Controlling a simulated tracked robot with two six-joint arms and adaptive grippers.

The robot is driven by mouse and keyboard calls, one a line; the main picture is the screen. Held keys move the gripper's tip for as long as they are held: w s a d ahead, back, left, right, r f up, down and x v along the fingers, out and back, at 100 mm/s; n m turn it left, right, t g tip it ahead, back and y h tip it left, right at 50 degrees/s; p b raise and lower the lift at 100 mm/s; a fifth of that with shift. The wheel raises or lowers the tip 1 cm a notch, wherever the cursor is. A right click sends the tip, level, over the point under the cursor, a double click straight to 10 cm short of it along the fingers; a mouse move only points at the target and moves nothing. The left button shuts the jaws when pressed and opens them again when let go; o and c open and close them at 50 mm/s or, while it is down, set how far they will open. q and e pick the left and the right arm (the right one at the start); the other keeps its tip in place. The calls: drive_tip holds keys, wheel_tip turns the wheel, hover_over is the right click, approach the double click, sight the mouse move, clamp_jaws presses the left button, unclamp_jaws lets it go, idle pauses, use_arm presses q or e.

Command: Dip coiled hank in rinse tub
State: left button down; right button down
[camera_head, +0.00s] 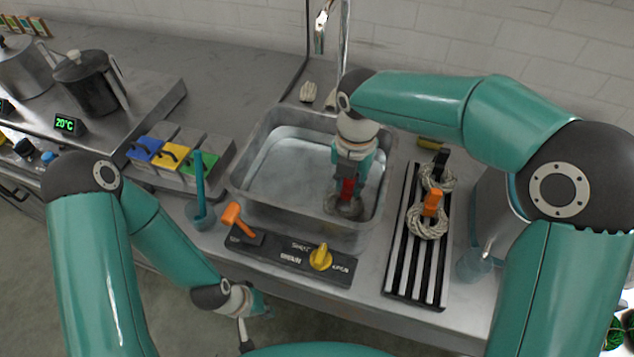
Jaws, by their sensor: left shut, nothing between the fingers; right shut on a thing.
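The rinse tub (240,175) is the metal basin at the centre, holding clear water. My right gripper (347,182) reaches down into its right side and is shut on a red clip (347,190). Below the clip hangs a dark grey coiled hank (343,206), low in the tub near its front right corner. The fingers hide part of it, and I cannot tell how deep it sits in the water. My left gripper (262,308) is shut and empty, low in front of the counter edge.
A slatted rack (404,250) right of the tub bears two cream hanks (428,222), one with an orange clip and one with a black clip. A control panel (285,258) with an orange lever and yellow knob lies in front. The tap (343,35) stands behind.

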idle(0.3)
drive_tip(key=shift+w+a+f, duration=0.3)
drive_tip(key=shift+a+f, duration=0.1)
drive_tip(key=shift+a, duration=0.25)
drive_tip(key=shift+d+r, duration=0.15)
drive_tip(key=shift+s+d+r+p, duration=0.3)
drive_tip(key=shift+d+p, duration=0.15)
drive_tip(key=shift+d, duration=0.1)
wheel_tip(320, 180, up, 13)
drive_tip(key=p, duration=1.2)
drive_tip(key=shift+r, duration=0.15)
drive_tip(key=shift+r, duration=0.1)
idle(0.9)
wheel_tip(320, 180, up, 3)
drive_tip(key=p, duration=0.3)
